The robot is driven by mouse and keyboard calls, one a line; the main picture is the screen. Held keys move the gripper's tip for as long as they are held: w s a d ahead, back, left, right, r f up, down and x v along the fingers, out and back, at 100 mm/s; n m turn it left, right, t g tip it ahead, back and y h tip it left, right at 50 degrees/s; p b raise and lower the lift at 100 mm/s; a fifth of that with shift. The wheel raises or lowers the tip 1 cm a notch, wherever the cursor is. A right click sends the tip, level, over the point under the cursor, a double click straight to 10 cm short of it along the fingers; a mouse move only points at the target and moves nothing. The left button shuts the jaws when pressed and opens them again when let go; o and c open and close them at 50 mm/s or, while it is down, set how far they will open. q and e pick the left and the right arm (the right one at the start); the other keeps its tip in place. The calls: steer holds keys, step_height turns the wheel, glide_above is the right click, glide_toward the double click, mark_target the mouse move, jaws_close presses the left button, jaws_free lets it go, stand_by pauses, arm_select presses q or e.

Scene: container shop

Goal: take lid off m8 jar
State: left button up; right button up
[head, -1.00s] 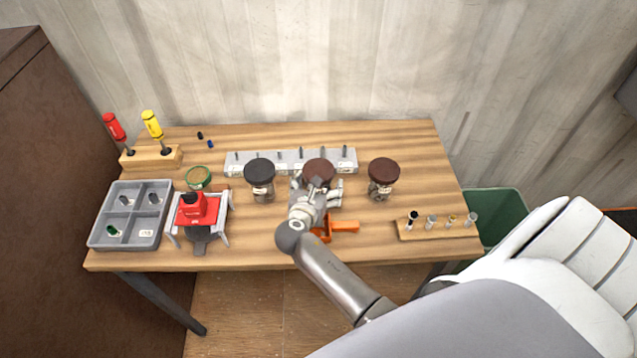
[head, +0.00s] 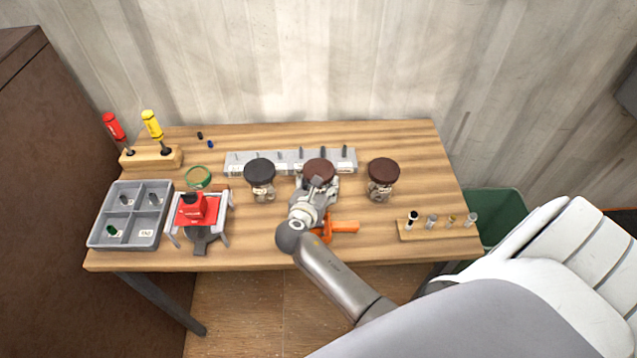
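Three glass jars stand in a row on the table: a left jar with a black lid (head: 259,171), a middle jar with a brown lid (head: 318,170) and a right jar with a dark brown lid (head: 384,171). Their labels are too small to read, so I cannot tell which is the m8 jar. My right gripper (head: 318,186) is at the middle jar, its fingers to either side just below the lid. The gripper hides most of that jar's glass. Whether the fingers touch it is unclear. All three lids are on. My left gripper is out of view.
An orange tool (head: 343,226) lies under my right wrist. A grey rail with pegs (head: 240,165) runs behind the jars. At left are a divided grey tray (head: 98,238), a red device (head: 197,210) and a screwdriver block (head: 150,160). A small wooden rack (head: 440,234) stands at right.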

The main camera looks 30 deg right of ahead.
mark_target(326, 178)
steer(key=shift+r, duration=0.15)
steer(key=shift+r, duration=0.6)
steer(key=s+r, duration=0.1)
steer(key=r, duration=0.1)
steer(key=s+r, duration=0.2)
steer(key=r, duration=0.1)
steer(key=s+a+r, duration=0.1)
steer(key=s+r, duration=0.1)
steer(key=shift+r, duration=0.2)
steer(key=s+a+r+b, duration=0.2)
steer(key=s+r, duration=0.2)
steer(key=s, duration=0.4)
steer(key=w+a+r+n+t+y+b, duration=0.1)
steer(key=a+n+t+y+b, duration=0.1)
steer(key=a+b, duration=0.5)
steer(key=shift+w+a+n+t+y, duration=0.4)
steer(key=shift+a+n+y, duration=0.55)
steer(key=shift+a, duration=0.85)
